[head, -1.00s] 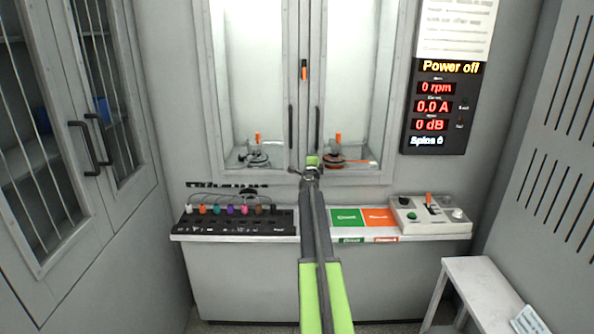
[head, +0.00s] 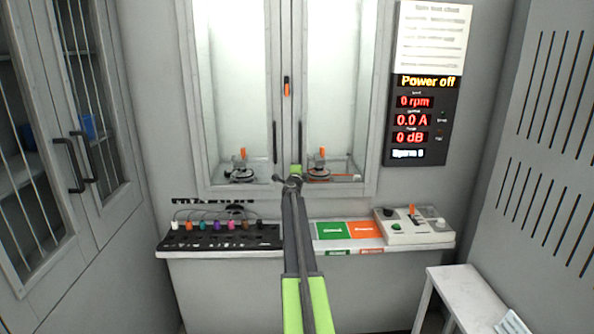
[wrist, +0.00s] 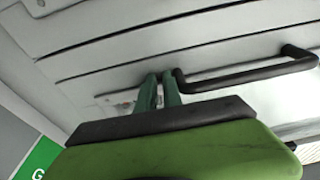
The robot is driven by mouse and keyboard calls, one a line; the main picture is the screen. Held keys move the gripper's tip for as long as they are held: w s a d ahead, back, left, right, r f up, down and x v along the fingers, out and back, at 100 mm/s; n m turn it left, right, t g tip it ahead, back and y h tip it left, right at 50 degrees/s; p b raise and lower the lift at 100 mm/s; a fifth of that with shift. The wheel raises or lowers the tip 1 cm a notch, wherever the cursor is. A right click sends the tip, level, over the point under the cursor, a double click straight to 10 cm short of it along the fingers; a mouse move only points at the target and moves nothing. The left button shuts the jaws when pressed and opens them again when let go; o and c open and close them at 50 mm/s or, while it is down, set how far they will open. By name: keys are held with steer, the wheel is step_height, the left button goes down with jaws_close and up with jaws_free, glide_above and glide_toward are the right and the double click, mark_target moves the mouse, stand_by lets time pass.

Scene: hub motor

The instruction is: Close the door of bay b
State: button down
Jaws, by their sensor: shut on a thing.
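Two tall glazed bay doors stand side by side in the wall cabinet, the left door (head: 232,80) and the right door (head: 340,80). Both look flush with the frame; no bay letter is readable. Dark vertical handles flank the middle seam, the left one (head: 275,142) and the right one (head: 299,138). My gripper (head: 291,182) is at the bottom of the seam. In the wrist view, its fingers (wrist: 160,92) are close together at the near end of a dark bar handle (wrist: 250,73). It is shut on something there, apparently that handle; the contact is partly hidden.
Below is a counter with a dark socket panel (head: 220,236), a green sign (head: 330,230), an orange sign (head: 366,230) and a control box (head: 415,226). A display (head: 415,115) reads Power off. A white stool (head: 465,290) stands at right, a barred cabinet (head: 60,150) at left.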

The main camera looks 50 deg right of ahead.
steer(key=w+a, duration=0.2)
steer(key=a, duration=0.9)
steer(key=shift+w+a, duration=0.2)
steer(key=shift+w, duration=0.05)
